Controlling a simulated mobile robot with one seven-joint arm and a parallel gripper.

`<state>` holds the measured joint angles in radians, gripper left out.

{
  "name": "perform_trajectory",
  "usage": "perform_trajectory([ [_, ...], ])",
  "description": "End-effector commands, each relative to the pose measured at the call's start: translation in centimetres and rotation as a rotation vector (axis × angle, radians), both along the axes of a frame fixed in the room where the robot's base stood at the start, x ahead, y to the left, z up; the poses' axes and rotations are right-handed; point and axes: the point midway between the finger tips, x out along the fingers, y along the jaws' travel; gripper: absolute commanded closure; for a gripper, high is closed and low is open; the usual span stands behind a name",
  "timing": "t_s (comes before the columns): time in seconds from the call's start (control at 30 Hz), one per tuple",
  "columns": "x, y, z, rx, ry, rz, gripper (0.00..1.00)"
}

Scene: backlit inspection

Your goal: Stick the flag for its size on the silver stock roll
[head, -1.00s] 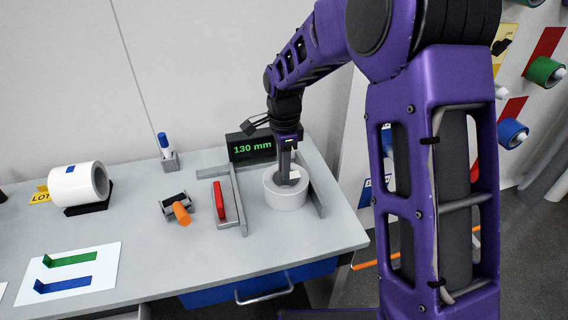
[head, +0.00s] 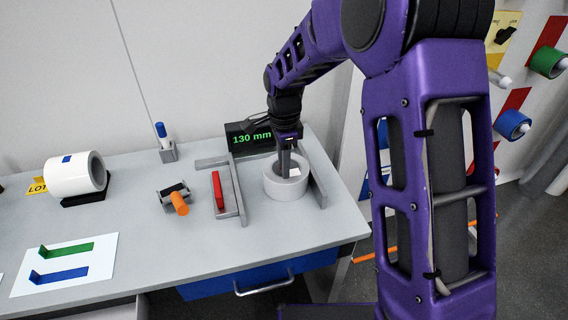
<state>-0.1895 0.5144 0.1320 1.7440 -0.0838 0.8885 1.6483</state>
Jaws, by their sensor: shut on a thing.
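The silver stock roll (head: 283,188), a pale grey ring, stands on its end between the grey rails of the gauge. The gauge display (head: 250,138) behind it reads 130 mm in green. My gripper (head: 286,172) points down at the roll, its fingers at the far wall and opening, shut on the roll. The fingertips are partly hidden. A small white patch shows beside them inside the ring. A green flag (head: 66,251) and a blue flag (head: 62,274) lie on a white sheet (head: 98,262) at the front left, each with one end turned up.
A white roll (head: 72,175) lies on a black cradle by a yellow LOT card (head: 38,186). At right, a wall board holds green (head: 547,62) and blue (head: 513,125) rolls.

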Motion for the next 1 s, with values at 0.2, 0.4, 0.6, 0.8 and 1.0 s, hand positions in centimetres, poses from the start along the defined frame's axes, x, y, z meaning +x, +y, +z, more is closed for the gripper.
perform_trajectory([
  [0.2, 0.0, 0.0, -0.8, 0.000, 0.000, 0.000, 1.00],
  [0.4, 0.0, 0.0, -1.4, 0.000, 0.000, 0.000, 1.00],
  [0.6, 0.0, 0.0, -2.0, 0.000, 0.000, 0.000, 1.00],
  [0.8, 0.0, 0.0, -2.4, 0.000, 0.000, 0.000, 1.00],
  [1.0, 0.0, 0.0, -2.3, 0.000, 0.001, 0.000, 1.00],
])
